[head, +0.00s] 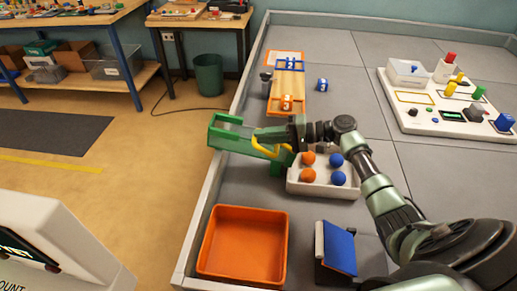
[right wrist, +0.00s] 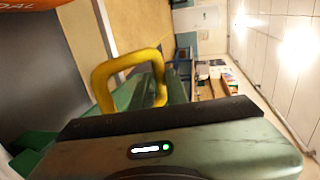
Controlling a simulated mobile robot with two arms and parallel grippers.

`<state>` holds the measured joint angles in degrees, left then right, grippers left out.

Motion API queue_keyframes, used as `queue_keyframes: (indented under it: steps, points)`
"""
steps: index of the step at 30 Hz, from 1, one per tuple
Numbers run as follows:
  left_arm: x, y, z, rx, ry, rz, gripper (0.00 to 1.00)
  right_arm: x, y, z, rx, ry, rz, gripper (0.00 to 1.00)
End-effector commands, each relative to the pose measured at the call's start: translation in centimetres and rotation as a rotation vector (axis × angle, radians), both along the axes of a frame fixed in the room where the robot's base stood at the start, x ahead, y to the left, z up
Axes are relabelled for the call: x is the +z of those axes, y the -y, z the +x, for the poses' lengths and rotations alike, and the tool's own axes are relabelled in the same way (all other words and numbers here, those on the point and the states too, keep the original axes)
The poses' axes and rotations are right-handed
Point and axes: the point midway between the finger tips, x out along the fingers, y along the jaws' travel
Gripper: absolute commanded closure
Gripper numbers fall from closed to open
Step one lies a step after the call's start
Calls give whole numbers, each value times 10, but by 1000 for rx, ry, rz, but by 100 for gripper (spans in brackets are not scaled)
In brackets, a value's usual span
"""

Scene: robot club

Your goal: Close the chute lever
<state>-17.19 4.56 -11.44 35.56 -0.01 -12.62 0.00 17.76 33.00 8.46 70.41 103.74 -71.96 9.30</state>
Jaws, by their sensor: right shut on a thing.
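The green chute (head: 228,138) stands near the left wall of the grey table. Its yellow lever (head: 262,147) is a bent loop on the chute's right side. My right gripper (head: 288,132) reaches in from the right and is shut on the lever. In the right wrist view, the yellow lever (right wrist: 101,78) rises as a loop beyond the gripper's dark edge (right wrist: 160,117), with green chute parts behind it. The gripped part is hidden. My left gripper is not in view.
A white tray (head: 300,190) with several orange and blue balls sits just right of the chute. An orange bin (head: 243,245) and a blue-topped stand (head: 341,248) are in front.

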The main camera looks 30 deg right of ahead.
Motion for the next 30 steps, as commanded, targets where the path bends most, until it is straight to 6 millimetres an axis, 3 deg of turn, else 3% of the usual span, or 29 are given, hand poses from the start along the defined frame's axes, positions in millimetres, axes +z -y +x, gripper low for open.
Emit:
queue_keyframes:
  steps: [9, 29, 30]
  points:
    - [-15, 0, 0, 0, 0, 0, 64, 14, 13, -10, 0, 50, 70, 100]
    - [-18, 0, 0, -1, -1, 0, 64, 17, 18, -15, 2, 43, 68, 100]
    - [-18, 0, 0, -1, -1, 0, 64, 16, 17, -15, 3, 42, 67, 80]
